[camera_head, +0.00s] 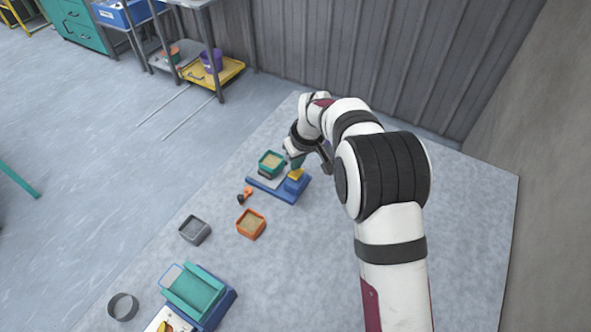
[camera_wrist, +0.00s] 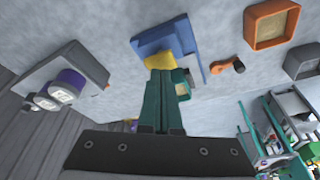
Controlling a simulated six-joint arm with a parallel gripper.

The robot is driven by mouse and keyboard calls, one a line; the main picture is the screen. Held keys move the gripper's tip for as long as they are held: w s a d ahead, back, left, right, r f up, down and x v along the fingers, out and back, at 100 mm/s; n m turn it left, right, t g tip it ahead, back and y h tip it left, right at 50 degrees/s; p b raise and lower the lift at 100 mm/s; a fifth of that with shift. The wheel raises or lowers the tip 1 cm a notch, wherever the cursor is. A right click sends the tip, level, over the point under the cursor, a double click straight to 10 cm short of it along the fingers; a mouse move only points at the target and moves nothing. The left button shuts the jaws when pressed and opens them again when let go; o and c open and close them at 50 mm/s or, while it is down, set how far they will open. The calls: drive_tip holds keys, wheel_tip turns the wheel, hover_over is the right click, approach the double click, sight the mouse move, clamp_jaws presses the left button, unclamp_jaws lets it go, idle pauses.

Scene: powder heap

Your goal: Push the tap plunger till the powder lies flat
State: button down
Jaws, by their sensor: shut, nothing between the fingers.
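A blue tap stand (camera_head: 266,188) lies on the grey mat, with a yellow plunger (camera_head: 296,175) on its raised blue block at the right end. A teal square cup (camera_head: 271,160) of tan powder sits at the stand's other end; whether its surface is flat is too small to tell. My gripper (camera_head: 296,163) is just above the plunger. In the wrist view the teal fingers of my gripper (camera_wrist: 161,74) are shut and empty, their tips overlapping the yellow plunger (camera_wrist: 159,62). I cannot tell whether they touch it. The fingers partly hide the cup there.
An orange square tray of powder (camera_head: 251,224) and a grey square tray (camera_head: 195,230) stand in front of the stand. A small orange and black part (camera_head: 244,195) lies close by. A teal device (camera_head: 194,290) and grey ring (camera_head: 123,306) are nearer.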

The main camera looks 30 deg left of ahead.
drive_tip(key=shift+f, duration=1.1)
drive_tip(key=shift+r, duration=1.45)
drive_tip(key=shift+f, duration=0.35)
drive_tip(key=shift+f, duration=1.1)
drive_tip(key=shift+r, duration=1.4)
drive_tip(key=shift+f, duration=0.25)
drive_tip(key=shift+r, duration=0.25)
